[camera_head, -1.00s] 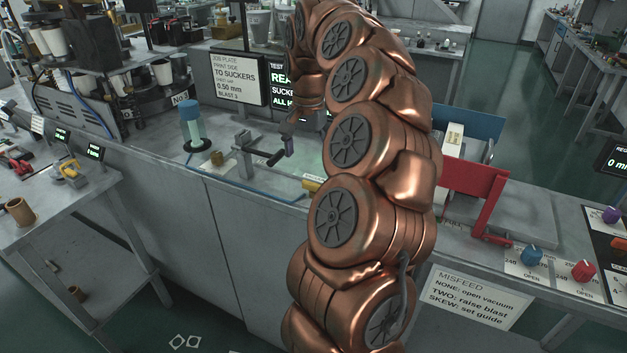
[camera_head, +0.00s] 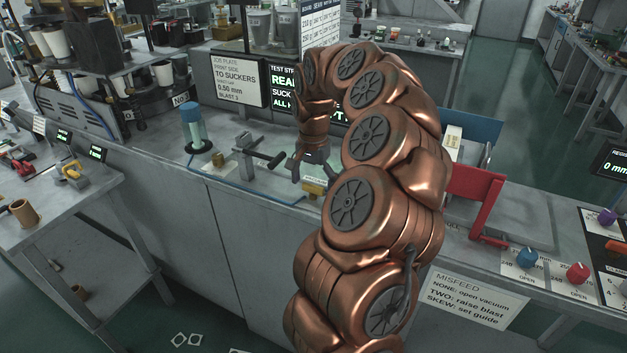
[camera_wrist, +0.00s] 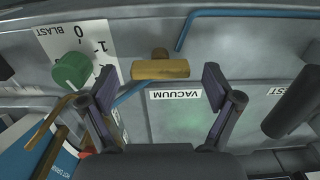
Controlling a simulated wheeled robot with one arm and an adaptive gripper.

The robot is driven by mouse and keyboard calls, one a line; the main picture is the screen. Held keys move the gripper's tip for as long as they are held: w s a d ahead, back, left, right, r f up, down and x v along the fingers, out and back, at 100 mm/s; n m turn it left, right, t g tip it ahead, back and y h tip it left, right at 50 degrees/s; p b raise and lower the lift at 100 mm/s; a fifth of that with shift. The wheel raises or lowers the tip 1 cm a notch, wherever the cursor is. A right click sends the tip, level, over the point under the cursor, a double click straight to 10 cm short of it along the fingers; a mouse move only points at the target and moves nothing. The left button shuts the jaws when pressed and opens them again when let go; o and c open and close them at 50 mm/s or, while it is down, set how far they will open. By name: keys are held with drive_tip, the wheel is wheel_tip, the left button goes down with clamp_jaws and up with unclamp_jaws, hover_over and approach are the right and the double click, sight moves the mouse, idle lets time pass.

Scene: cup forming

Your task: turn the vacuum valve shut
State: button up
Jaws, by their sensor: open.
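The vacuum valve shows as a yellow-brass bar handle (camera_wrist: 160,69) on a short round stem in the wrist view. The handle lies crosswise between my fingertips, with a gap on both sides. An upside-down VACUUM label (camera_wrist: 175,94) is just below it in that view. In the head view the yellow valve (camera_head: 313,189) is at the bench's front part, under my gripper (camera_head: 312,177). My gripper (camera_wrist: 159,82) is open and empty in the wrist view. I cannot tell the exact height between fingertips and handle.
A green BLAST knob (camera_wrist: 72,70) stands left in the wrist view, and a dark cylinder (camera_wrist: 289,101) is at right. In the head view, a dark-handled crank (camera_head: 262,157) is close left of my gripper and a red bracket (camera_head: 474,198) is at right. A blue hose (camera_head: 262,191) runs along the bench.

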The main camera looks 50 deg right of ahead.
drive_tip(key=c, duration=1.1)
drive_tip(key=shift+c, duration=0.2)
drive_tip(key=shift+f+b, duration=0.1)
drive_tip(key=shift+b, duration=0.2)
drive_tip(key=n+b, duration=0.2)
drive_tip(key=n, duration=0.1)
drive_tip(key=shift+d+n+b, duration=0.1)
drive_tip(key=shift+n+b, duration=0.3)
drive_tip(key=n+b, duration=0.1)
drive_tip(key=n, duration=0.3)
drive_tip(key=shift+n+b, duration=0.3)
drive_tip(key=n, duration=0.4)
drive_tip(key=shift+n, duration=2.8)
